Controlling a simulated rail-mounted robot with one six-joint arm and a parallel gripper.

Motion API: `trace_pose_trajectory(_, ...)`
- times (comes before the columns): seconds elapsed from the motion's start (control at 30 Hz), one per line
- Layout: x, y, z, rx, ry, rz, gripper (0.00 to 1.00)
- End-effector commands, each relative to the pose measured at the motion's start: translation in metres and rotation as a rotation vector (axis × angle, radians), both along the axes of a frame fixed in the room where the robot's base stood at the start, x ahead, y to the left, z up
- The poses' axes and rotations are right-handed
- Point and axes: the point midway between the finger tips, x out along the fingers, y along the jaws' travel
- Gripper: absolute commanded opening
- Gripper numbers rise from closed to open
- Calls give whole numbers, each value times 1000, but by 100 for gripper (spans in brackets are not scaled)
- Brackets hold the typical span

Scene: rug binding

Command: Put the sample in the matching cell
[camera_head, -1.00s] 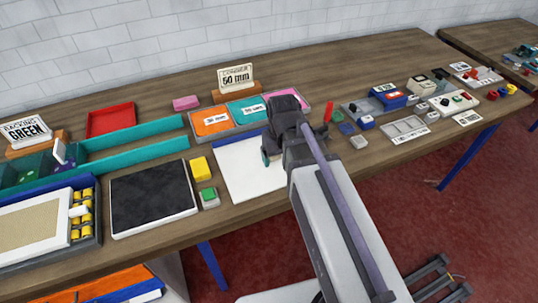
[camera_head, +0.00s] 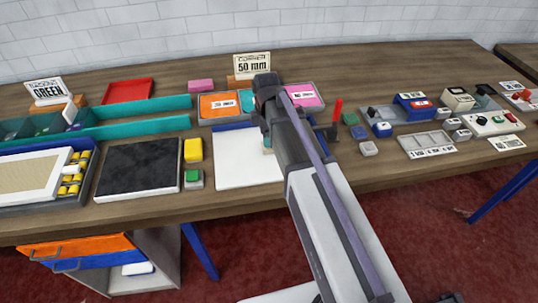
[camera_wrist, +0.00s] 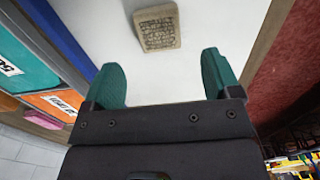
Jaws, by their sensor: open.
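A small beige textured square, apparently the sample (camera_wrist: 156,27), lies on the white board (camera_wrist: 95,22) in the wrist view. My gripper (camera_wrist: 160,66) is open, its two green fingers apart, with the sample just beyond the fingertips and nothing between them. In the head view my arm hides the sample and most of the gripper over the right side of the white board (camera_head: 238,170). Behind the board is a tray with an orange cell (camera_head: 212,111), a teal cell (camera_head: 246,104) and a pink cell (camera_head: 306,94). A 50 mm sign (camera_head: 252,66) stands behind the tray.
Left of the board are a yellow block (camera_head: 193,150), a green-topped button (camera_head: 193,176) and a black pad (camera_head: 138,171). A red tray (camera_head: 127,91) and GREEN sign (camera_head: 45,90) stand farther left. Small blocks and a control box (camera_head: 490,124) lie right.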

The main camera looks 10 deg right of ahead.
Motion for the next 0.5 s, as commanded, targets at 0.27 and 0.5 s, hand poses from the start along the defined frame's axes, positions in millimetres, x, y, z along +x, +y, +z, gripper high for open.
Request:
trace_pose_trajectory(0.27, 0, -2, -28, 0, 0, -1, 83)
trace_pose_trajectory(0.5, 0, -3, -56, 0, 0, -1, 83)
